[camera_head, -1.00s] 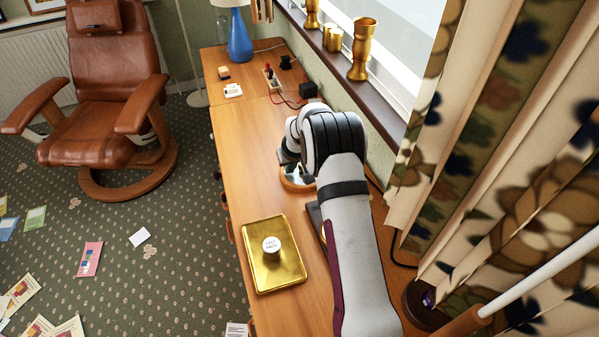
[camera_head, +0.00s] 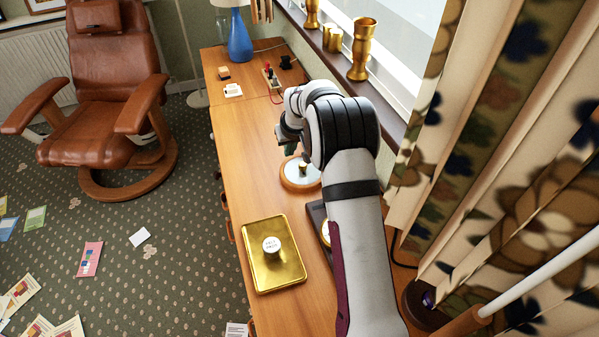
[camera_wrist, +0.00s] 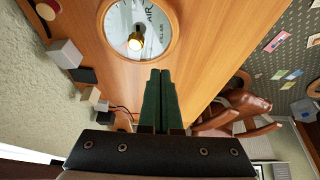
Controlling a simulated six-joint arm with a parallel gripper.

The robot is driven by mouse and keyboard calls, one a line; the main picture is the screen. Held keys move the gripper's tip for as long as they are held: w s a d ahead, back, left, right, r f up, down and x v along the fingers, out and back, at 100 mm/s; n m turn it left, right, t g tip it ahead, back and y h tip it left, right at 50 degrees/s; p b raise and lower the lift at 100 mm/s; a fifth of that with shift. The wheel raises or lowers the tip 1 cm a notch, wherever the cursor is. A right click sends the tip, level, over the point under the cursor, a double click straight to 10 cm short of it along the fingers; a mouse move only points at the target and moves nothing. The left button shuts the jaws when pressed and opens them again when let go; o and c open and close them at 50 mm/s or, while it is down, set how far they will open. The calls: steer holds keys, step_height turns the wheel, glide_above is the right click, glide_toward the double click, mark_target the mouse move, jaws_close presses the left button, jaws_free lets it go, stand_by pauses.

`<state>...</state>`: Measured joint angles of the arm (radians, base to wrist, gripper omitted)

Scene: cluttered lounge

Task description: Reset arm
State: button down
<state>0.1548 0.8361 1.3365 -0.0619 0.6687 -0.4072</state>
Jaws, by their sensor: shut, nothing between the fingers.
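My gripper (camera_wrist: 160,75) shows in the wrist view as two green fingers side by side, shut with nothing between them. It is above the wooden desk (camera_head: 235,150), clear of the things on it. In the head view my arm reaches over the desk's right side and the fingers are mostly hidden behind the wrist.
A gold tray (camera_head: 262,285) with a white-topped round item (camera_head: 271,246) is at the desk's front. A blue lamp (camera_head: 239,38) and small boxes stand at the back. Gold vases (camera_head: 362,50) line the windowsill. Curtains (camera_head: 480,130) hang close on the right. The desk's left strip is clear.

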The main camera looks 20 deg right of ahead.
stand_by(0.3)
steer(key=s+a+r+m+g, duration=0.1)
steer(key=s+a+r, duration=0.1)
steer(key=s+r, duration=0.3)
steer(key=s+a+r+m+y, duration=0.1)
steer(key=s+a+r, duration=0.2)
steer(key=s, duration=0.5)
steer(key=s+a+r+m+g, duration=0.1)
steer(key=s+a+r, duration=0.1)
steer(key=s+r, duration=0.3)
steer(key=s+a+m+g, duration=0.1)
steer(key=s+a, duration=0.1)
steer(key=s, duration=1.1)
steer(key=s+a+f+m+g, duration=0.1)
steer(key=s+a, duration=0.1)
steer(key=s, duration=1.1)
steer(key=shift+s+m+g+y, duration=0.25)
steer(key=shift+m+g+y, duration=0.05)
steer(key=shift+g+y, duration=0.1)
